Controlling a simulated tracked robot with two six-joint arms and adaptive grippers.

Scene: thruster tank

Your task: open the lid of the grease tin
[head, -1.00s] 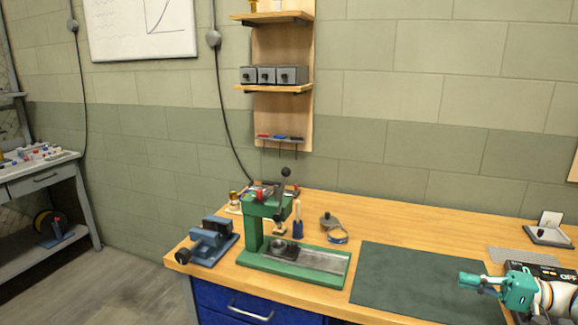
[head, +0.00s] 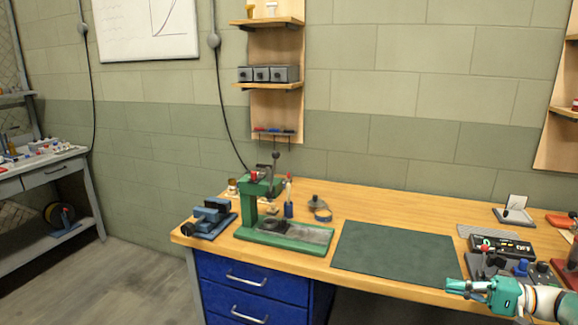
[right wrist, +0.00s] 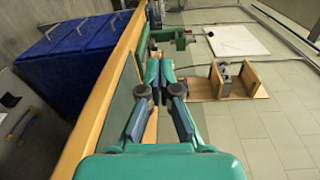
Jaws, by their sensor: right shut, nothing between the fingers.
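A small round tin with a blue side and a pale top (head: 323,215) stands on the workbench, right of the green press. A dark round piece with a knob (head: 314,201) is right behind it. The tin looks like the grease tin, but it is too small to tell whether the dark piece is its lid. My right gripper (head: 460,287) is teal, shut and empty, at the right front of the bench, well apart from the tin. Its fingers also show in the right wrist view (right wrist: 159,76). My left gripper is not in view.
The green arbor press (head: 262,215) and blue vise (head: 210,220) stand left of the tin. A bare dark green mat (head: 395,250) lies between the tin and my right gripper. A black device with a display (head: 500,246) and other items crowd the right end.

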